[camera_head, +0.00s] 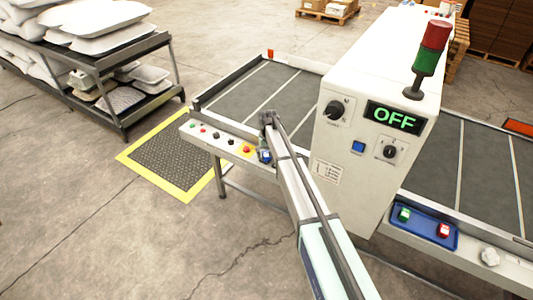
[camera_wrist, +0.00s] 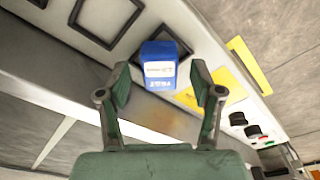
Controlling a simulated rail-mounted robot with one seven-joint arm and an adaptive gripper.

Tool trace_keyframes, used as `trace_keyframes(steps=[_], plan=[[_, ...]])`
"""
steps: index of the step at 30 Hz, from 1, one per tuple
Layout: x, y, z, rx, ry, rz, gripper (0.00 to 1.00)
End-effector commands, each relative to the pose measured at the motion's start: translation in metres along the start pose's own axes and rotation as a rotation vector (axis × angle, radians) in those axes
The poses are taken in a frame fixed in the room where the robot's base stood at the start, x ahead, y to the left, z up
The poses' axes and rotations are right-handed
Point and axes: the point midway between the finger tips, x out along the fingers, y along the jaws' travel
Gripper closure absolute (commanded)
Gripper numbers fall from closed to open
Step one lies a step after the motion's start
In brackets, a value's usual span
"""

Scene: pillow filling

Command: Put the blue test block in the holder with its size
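The blue test block (camera_wrist: 160,65), with a white label band and white lettering, sits on a pale ledge in the wrist view. It shows small beside my gripper in the head view (camera_head: 265,156). My gripper (camera_wrist: 161,85) is open, its fingers spread to either side of the block's near end. No finger clearly touches the block. A black square frame (camera_wrist: 78,24), likely a holder, lies on the ledge to the upper left. Another dark frame (camera_wrist: 185,40) lies partly behind the block; I cannot tell whether the block is inside it.
The ledge runs along the conveyor (camera_head: 245,95), with a row of buttons (camera_head: 217,137). A white machine housing (camera_head: 345,150) reading OFF stands right of my arm. A blue tray (camera_head: 428,232) with green and red items lies farther right. A pillow rack (camera_head: 120,60) stands left.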

Motion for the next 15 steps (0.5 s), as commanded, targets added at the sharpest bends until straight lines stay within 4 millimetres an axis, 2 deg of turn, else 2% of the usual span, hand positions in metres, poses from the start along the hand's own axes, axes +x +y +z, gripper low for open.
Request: trace_keyframes(steps=[8,11,15], plan=[[-0.002,0.000,0.000,0.000,0.000,0.000,0.34],[-0.008,0.000,0.000,0.000,0.001,0.000,0.34],[-0.026,0.000,0.000,0.000,0.002,0.000,0.34]])
